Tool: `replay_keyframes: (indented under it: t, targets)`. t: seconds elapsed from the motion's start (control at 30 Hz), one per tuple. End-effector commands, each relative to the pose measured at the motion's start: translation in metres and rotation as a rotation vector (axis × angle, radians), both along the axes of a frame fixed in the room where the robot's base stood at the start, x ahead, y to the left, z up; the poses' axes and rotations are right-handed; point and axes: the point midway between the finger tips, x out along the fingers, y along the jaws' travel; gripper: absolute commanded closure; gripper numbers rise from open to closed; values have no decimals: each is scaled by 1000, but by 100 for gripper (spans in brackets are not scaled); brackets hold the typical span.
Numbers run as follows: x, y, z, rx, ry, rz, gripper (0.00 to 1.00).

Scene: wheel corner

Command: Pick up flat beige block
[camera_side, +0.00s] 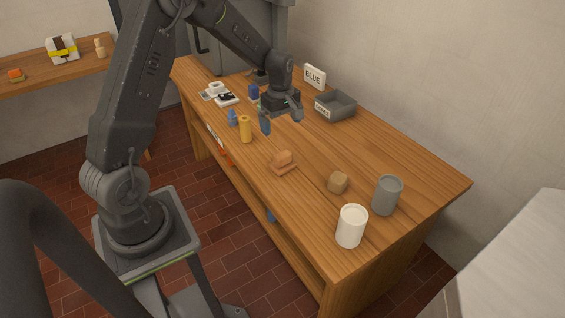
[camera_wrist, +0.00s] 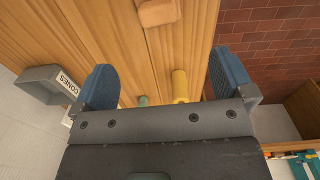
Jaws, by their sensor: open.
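A low peach-beige block (camera_side: 283,157) lies on the wooden table near its front edge; it looks like one piece resting on a flatter one. It seems to be the block (camera_wrist: 158,12) cut off by the top edge of the wrist view. A tan, chunkier block (camera_side: 338,183) stands farther right. I cannot tell for certain which is the flat beige block. My gripper (camera_side: 281,118) is open and empty above the table, behind and left of the peach-beige block. Its two blue-padded fingers show apart in the wrist view (camera_wrist: 163,65), with nothing between them.
A yellow cylinder (camera_side: 245,129) and a small blue object (camera_side: 233,118) stand left of my gripper. A grey bin labelled CONES (camera_side: 336,106) and a BLUE sign (camera_side: 314,76) stand behind. A white cup (camera_side: 351,226) and grey cup (camera_side: 387,195) stand at the right end.

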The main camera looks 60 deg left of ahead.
Motion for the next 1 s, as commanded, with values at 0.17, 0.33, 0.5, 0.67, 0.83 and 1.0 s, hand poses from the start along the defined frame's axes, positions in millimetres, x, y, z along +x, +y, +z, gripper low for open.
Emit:
replay_keyframes:
  t: [0.17, 0.33, 0.5, 0.67, 0.83, 1.0]
  targets:
    - [2, 8, -20, -8, 15, 56, 0]
    - [1, 7, -49, -9, 18, 55, 0]
    - [2, 7, -81, -9, 17, 53, 0]
    - [2, 6, -97, -8, 16, 52, 0]
    - [3, 5, -108, -8, 16, 51, 0]
    - [6, 0, -134, -9, 17, 50, 0]
